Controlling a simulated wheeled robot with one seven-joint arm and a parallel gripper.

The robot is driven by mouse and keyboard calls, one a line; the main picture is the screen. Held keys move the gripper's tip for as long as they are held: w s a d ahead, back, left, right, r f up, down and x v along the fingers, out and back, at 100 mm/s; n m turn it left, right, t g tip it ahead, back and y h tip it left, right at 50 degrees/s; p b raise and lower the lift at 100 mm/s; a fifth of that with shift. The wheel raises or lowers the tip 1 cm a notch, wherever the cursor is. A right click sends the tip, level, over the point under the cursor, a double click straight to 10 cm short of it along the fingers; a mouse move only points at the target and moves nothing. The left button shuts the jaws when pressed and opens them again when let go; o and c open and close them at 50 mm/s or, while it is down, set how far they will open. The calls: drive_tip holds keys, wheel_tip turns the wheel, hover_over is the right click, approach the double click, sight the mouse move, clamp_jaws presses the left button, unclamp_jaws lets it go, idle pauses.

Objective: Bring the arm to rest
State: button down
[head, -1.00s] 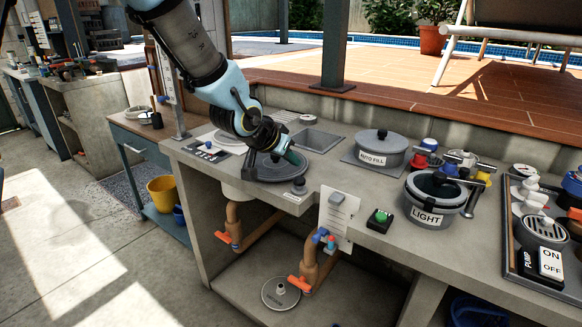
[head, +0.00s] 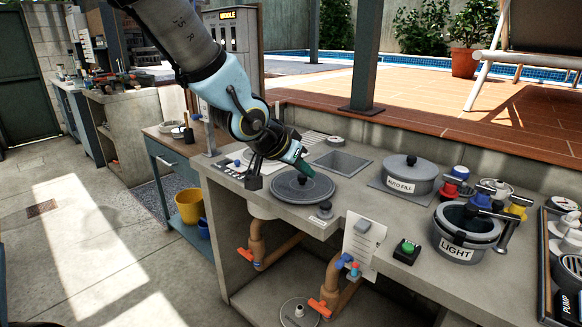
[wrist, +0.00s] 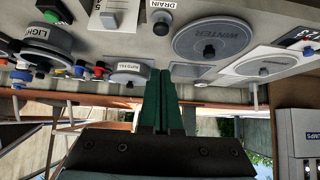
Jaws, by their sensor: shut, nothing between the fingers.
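My arm reaches in from the top of the head view. My gripper (head: 302,166), with dark green fingers, points down and right just above a round grey lid (head: 285,190) on the concrete counter. In the wrist view the fingers (wrist: 163,100) lie side by side, shut with nothing between them. The lid marked WINTER (wrist: 205,30) shows at the top of that view, apart from the fingers.
The counter (head: 335,208) also carries an AUTO FILL pot (head: 408,173), a LIGHT pot (head: 467,232), a green button (head: 408,247) and several coloured valves. A square recess (head: 342,162) lies behind the lid. A yellow bucket (head: 190,206) stands at left. Open floor lies at far left.

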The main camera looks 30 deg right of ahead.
drive_tip(key=w+a+f+n+t+y, duration=0.1)
drive_tip(key=w+a+n+y, duration=0.1)
drive_tip(key=w+a, duration=0.35)
drive_tip(key=w+a+f+n+y, duration=0.1)
drive_tip(key=w+a+n, duration=0.1)
drive_tip(key=a, duration=0.6)
drive_tip(key=w+a+f+n+t+y, duration=0.1)
drive_tip(key=w+a+f+n+y, duration=0.15)
drive_tip(key=a, duration=0.45)
drive_tip(key=s+a+n+g+y, duration=0.1)
drive_tip(key=s+a+n, duration=0.1)
drive_tip(key=a, duration=0.9)
drive_tip(key=s+a+f+n+g+y, duration=0.1)
drive_tip(key=a+n, duration=0.4)
drive_tip(key=a, duration=0.6)
drive_tip(key=shift+s+a+g+y, duration=0.15)
drive_tip(key=shift+s+g+y, duration=0.25)
drive_tip(key=shift+s+y, duration=0.2)
